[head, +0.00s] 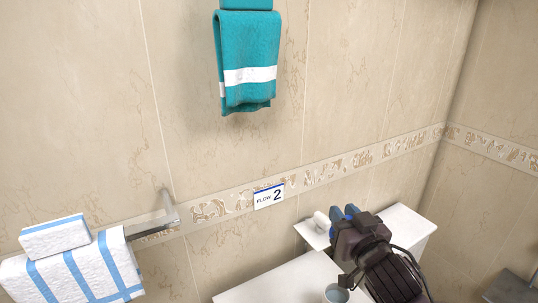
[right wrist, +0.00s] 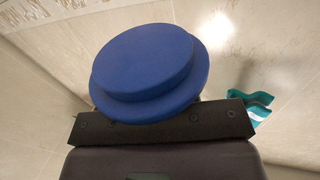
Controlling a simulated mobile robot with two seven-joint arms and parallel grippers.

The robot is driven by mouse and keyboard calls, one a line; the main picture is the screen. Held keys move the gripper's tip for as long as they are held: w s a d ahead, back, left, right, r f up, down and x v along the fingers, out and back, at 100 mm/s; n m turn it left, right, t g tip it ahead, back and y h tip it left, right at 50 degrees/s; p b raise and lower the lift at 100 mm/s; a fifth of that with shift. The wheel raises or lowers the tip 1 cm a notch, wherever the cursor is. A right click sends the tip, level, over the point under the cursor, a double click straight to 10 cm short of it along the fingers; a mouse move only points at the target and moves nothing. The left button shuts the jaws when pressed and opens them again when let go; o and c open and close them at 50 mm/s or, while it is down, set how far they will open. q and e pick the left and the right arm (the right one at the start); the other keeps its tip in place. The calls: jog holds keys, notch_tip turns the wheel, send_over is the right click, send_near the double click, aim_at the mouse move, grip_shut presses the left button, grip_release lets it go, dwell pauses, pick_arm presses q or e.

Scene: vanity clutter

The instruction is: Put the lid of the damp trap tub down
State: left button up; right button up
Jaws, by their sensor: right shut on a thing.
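The blue round lid (right wrist: 145,65) with a stepped rim fills the middle of the right wrist view, against the dark edge of my right gripper. In the head view my right gripper (head: 347,217) is shut on it above the white counter, and blue parts of the lid (head: 336,214) show past the fingers. An open, round, pale tub (head: 336,294) stands on the counter at the bottom edge, partly cut off and below the gripper in the picture; I cannot tell if it is the damp trap tub. My left gripper is out of view.
The white counter (head: 262,288) has bare room left of the tub. A teal towel (head: 250,60) hangs on the wall; striped white towels (head: 70,270) and a metal rail (head: 155,232) are at left.

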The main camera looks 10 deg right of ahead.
jog(key=s+a+f+h, duration=0.1)
jog(key=s+a+f, duration=0.1)
jog(key=f, duration=0.6)
jog(key=shift+s+a+f+m, duration=0.3)
jog(key=shift+a+f, duration=0.1)
jog(key=shift+a, duration=0.4)
jog(key=shift+w, duration=0.1)
jog(key=shift+n+y, duration=0.5)
jog(key=shift+y, duration=0.1)
jog(key=d+r, duration=0.1)
jog(key=r, duration=0.2)
jog(key=w+d+r, duration=0.1)
jog(key=r, duration=0.2)
jog(key=w+d+r, duration=0.1)
jog(key=r, duration=0.3)
jog(key=shift+w+d, duration=0.15)
jog(key=shift+d, duration=0.25)
jog(key=shift+s+d, duration=0.2)
jog(key=shift+d, duration=0.05)
jog(key=shift+f, duration=0.25)
